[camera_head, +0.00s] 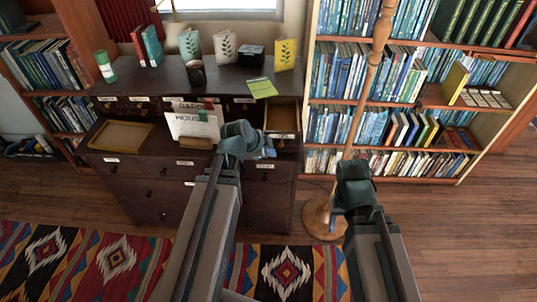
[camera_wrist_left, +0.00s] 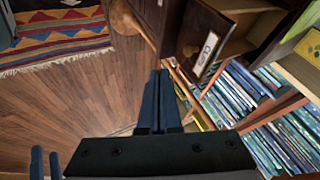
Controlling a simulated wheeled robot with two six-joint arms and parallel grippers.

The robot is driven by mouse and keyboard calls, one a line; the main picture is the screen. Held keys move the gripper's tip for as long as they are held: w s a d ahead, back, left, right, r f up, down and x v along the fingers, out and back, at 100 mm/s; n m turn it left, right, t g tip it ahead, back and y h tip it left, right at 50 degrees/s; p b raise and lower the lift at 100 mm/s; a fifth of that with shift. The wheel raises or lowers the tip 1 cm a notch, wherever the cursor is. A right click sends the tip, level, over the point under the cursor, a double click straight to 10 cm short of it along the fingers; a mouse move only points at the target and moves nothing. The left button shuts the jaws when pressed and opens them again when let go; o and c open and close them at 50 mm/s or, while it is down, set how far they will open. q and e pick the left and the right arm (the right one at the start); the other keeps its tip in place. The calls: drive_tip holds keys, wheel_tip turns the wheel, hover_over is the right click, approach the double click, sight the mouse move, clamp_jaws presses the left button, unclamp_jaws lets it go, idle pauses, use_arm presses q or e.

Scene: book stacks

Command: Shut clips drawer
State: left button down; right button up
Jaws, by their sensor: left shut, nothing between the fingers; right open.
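The dark wooden cabinet (camera_head: 240,205) has a small drawer (camera_head: 281,118) pulled open at its upper right, with a pale inside. In the left wrist view the open drawer's dark front (camera_wrist_left: 196,62) carries a white label, too small to read surely. My left gripper (camera_head: 266,153) is shut and empty, just in front of the open drawer and low by its front. In the left wrist view its fingers (camera_wrist_left: 159,85) are together and appear apart from the drawer front. My right gripper (camera_head: 353,168) is to the right, before the floor lamp; its fingers are mostly hidden.
A wooden floor lamp (camera_head: 366,90) stands right of the cabinet, before a bookshelf (camera_head: 318,100). A sign (camera_head: 193,123) and a shallow tray (camera_head: 121,135) are at the cabinet's front left. A mug (camera_head: 196,74) and books stand on top. A patterned rug (camera_head: 75,255) lies below.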

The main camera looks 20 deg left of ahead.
use_arm(q)
drive_tip(key=w+f+b, duration=0.4)
drive_tip(key=w+f, duration=0.1)
drive_tip(key=w, duration=0.2)
drive_tip(key=shift+w+d+f, duration=0.15)
drive_tip(key=shift+w+d, duration=0.05)
drive_tip(key=shift+w, duration=0.05)
drive_tip(key=w+a, duration=0.2)
drive_tip(key=w, duration=0.5)
drive_tip(key=w+a, duration=0.2)
drive_tip(key=w, duration=0.5)
drive_tip(key=w+a, duration=0.2)
drive_tip(key=w, duration=0.5)
drive_tip(key=shift+w+a, duration=0.1)
drive_tip(key=shift+w, duration=0.15)
